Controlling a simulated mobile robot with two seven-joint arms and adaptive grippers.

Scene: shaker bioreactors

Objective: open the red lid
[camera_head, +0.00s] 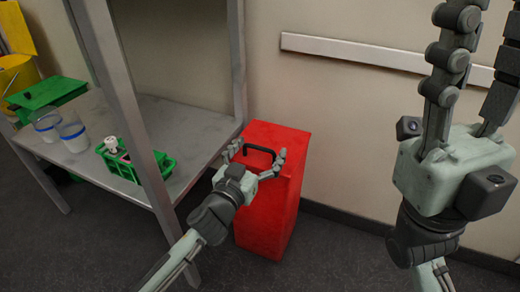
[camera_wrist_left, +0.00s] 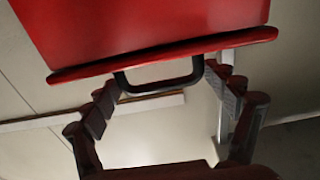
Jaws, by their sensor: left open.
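The red lid (camera_head: 280,138) is closed on top of a tall red bin (camera_head: 270,215) standing on the floor. A black loop handle (camera_head: 259,149) is on the lid. My right gripper (camera_head: 490,12) is raised at the right, fingers pointing up, apart and empty.
A grey metal table (camera_head: 190,120) with upright posts stands left of the bin. The wall with a white rail (camera_head: 350,52) is behind. Floor right of the bin is clear.

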